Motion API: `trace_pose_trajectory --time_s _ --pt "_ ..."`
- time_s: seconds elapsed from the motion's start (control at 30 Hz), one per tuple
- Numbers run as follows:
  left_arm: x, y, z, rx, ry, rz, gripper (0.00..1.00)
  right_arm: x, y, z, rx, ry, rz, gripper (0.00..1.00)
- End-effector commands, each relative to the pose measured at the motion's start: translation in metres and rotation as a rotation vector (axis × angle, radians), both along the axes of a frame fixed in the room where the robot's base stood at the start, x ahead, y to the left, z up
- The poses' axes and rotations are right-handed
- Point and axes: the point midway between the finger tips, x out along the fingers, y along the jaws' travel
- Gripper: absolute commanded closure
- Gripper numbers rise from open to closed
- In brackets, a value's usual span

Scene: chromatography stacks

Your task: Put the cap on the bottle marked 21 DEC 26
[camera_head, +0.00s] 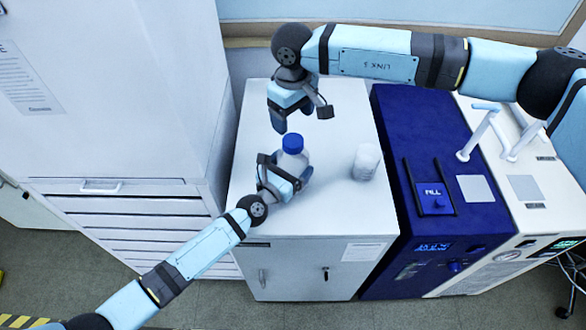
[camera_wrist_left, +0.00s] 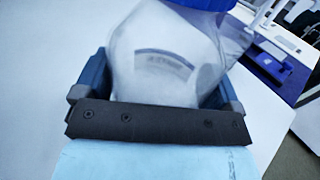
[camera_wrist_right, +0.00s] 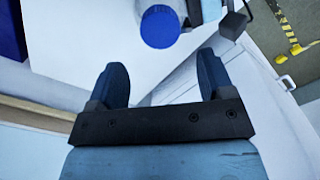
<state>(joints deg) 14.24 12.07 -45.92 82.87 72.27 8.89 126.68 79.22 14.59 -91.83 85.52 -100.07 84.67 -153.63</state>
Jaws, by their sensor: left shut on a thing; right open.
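A clear-to-white bottle (camera_head: 293,160) stands upright on the white cabinet top, with a blue cap (camera_head: 292,143) on its mouth. I cannot tell whether the cap is screwed tight. My left gripper (camera_head: 285,172) is shut around the bottle's body. In the left wrist view the bottle (camera_wrist_left: 165,65) fills the space between the fingers; its label is too blurred to read. My right gripper (camera_head: 302,114) is open and empty, behind and above the bottle. In the right wrist view the cap (camera_wrist_right: 160,27) lies beyond the open fingertips, not between them.
A second whitish bottle (camera_head: 366,162) stands to the right on the white cabinet top (camera_head: 340,205); its label is unreadable. A dark blue machine (camera_head: 400,130) adjoins on the right and a tall white cabinet (camera_head: 120,90) on the left. The front of the cabinet top is clear.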

Motion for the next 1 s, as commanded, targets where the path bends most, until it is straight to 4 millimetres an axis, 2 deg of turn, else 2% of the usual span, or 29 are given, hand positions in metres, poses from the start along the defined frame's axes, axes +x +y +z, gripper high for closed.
trace_pose_trajectory --time_s 0.23,0.7,1.0 --pt "0.000 0.000 -0.001 0.001 0.000 0.000 0.77 0.000 0.000 -0.005 -0.001 0.001 -0.002 0.26" --pt "0.000 0.000 -0.001 0.001 0.000 0.000 0.77 0.000 0.000 -0.069 -0.001 0.001 -0.003 0.26" --pt "0.000 0.000 -0.001 0.001 0.000 0.000 0.77 0.000 0.000 -0.081 -0.001 0.001 -0.003 0.26"
